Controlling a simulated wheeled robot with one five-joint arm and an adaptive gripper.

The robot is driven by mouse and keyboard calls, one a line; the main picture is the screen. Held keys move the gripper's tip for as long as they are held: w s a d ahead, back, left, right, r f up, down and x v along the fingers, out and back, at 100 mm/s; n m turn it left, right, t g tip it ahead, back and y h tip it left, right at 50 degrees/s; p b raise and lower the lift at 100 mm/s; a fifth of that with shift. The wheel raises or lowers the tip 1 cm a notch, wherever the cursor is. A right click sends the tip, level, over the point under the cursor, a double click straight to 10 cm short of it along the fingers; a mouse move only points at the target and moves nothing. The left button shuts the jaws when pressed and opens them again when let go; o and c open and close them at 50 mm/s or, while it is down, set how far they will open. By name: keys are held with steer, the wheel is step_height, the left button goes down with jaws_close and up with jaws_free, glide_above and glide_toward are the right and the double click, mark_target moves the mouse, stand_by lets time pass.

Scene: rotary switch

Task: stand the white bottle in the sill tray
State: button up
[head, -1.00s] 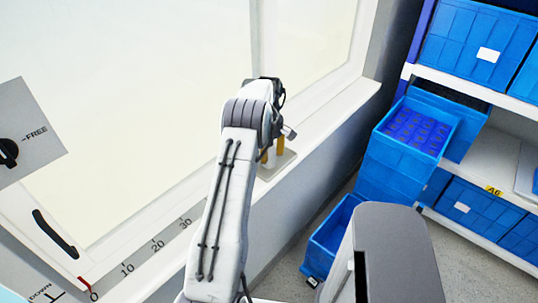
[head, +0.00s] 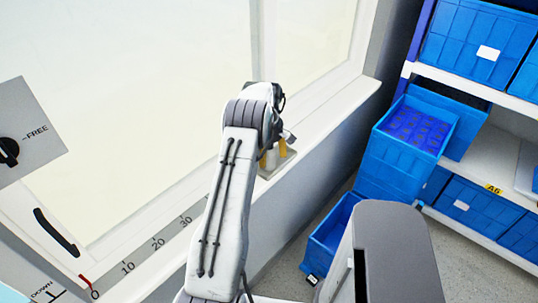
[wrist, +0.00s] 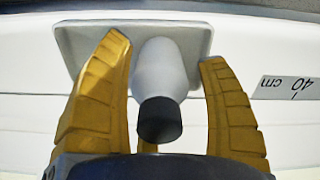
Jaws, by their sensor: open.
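The white bottle (wrist: 158,70) has a dark cap and stands in the grey sill tray (wrist: 75,38) in the wrist view. Its cap points toward my wrist camera. My gripper (wrist: 165,49) is open, with one yellow finger on each side of the bottle. A gap shows between the right finger and the bottle; the left finger is close to it. In the head view, my gripper (head: 273,152) is low over the tray (head: 286,158), and my arm hides most of the tray. The bottle is hard to make out there.
The window sill carries a centimetre scale (head: 157,245) left of my arm. The window frame (head: 258,60) rises behind. Blue crates (head: 400,160) and a shelf (head: 505,165) stand at the right. The sill to the right of the tray (head: 330,115) is clear.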

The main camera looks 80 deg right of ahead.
step_height(320, 180, up, 12)
steer(key=shift+r, duration=0.15)
stand_by(0.7)
stand_by(0.5)
